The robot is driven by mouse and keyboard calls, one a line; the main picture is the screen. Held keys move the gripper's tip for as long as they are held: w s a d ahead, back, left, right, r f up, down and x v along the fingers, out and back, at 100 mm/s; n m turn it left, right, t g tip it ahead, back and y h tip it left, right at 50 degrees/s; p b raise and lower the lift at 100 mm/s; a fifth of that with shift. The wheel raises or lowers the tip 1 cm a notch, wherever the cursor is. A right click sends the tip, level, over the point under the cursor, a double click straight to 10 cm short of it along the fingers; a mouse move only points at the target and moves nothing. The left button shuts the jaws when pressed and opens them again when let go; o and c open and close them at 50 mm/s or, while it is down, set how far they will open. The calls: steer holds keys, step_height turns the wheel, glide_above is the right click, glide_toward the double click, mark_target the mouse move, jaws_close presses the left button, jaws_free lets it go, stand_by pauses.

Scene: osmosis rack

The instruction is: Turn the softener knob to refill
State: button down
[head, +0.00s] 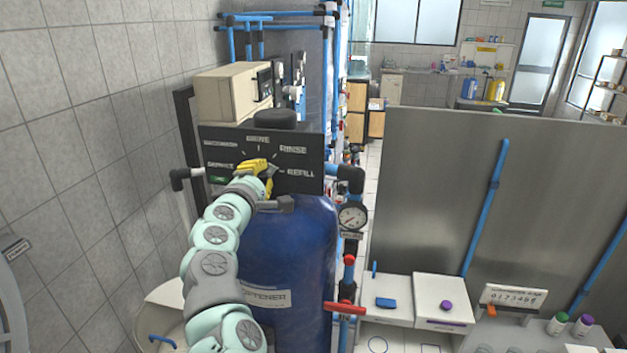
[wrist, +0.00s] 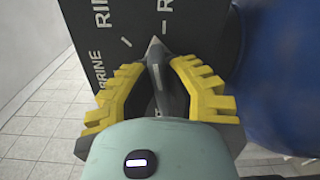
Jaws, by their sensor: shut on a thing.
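The softener is a blue tank (head: 290,245) with a dark control head (head: 310,142) on top. The dial face carries the labels BRINE, RINSE and REFILL, with REFILL at the right. The dark grey knob (wrist: 157,72) has a pale pointed tip. In the wrist view the tip lies close to the tick below the cut-off label starting with R, slightly to its left. My gripper (wrist: 158,85) has yellow fingers on both sides of the knob and is shut on it. In the head view my gripper (head: 264,177) hides most of the knob.
A beige box (head: 228,93) stands behind the control head. Dark pipe elbows (head: 349,180) and a pressure gauge (head: 351,217) are at its right. A red valve handle (head: 344,307) sits lower. A grey panel (head: 420,190) stands further right. A tiled wall is at the left.

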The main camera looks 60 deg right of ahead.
steer(key=shift+f+m+b, duration=0.2)
steer(key=shift+m+b, duration=0.65)
steer(key=shift+m, duration=0.25)
steer(key=shift+w, duration=0.1)
steer(key=c, duration=1)
jaws_free()
steer(key=shift+r, duration=0.1)
steer(key=shift+s+a, duration=0.3)
steer(key=shift+a, duration=0.05)
steer(key=shift+v, duration=5.6)
